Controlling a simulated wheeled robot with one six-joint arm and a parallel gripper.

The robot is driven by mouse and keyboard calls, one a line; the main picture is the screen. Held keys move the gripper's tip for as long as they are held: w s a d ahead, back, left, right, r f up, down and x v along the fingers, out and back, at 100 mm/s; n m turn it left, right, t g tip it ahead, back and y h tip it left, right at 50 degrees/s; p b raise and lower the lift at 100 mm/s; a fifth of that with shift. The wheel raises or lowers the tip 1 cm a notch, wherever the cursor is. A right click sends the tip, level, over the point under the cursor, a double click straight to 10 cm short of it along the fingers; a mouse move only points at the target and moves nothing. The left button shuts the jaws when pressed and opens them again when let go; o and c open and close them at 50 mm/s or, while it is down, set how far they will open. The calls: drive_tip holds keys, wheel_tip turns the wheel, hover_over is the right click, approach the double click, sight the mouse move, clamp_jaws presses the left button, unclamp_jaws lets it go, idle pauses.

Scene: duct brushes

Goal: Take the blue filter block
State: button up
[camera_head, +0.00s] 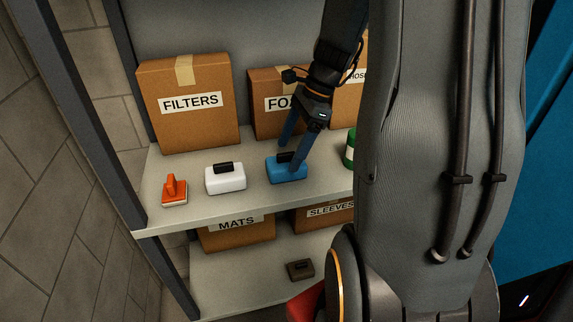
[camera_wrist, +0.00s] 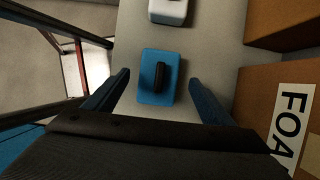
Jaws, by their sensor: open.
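The blue filter block (camera_head: 287,171) stands on the upper shelf, with a black handle on its top. In the wrist view the blue block (camera_wrist: 147,90) lies between and a little beyond my two fingers, its handle upright in the picture. My gripper (camera_head: 291,156) is open above the block, and one blue finger partly covers it in the head view. The wrist view shows the open gripper (camera_wrist: 160,79) with a finger on each side and nothing held. I cannot tell whether a finger touches the block.
A white block (camera_head: 226,179) and an orange tool (camera_head: 174,190) stand left of the blue block on the shelf (camera_head: 260,203). A green container (camera_head: 350,148) is to the right. Boxes marked FILTERS (camera_head: 188,125) and FOA (camera_head: 262,118) stand behind. A dark block (camera_head: 300,270) lies below.

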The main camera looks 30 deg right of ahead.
sight(288, 153)
drive_tip(key=shift+p+x, duration=0.4)
drive_tip(key=shift+x, duration=1.35)
drive_tip(key=shift+s, duration=0.1)
drive_tip(key=c, duration=1.2)
drive_tip(key=shift+o, duration=0.2)
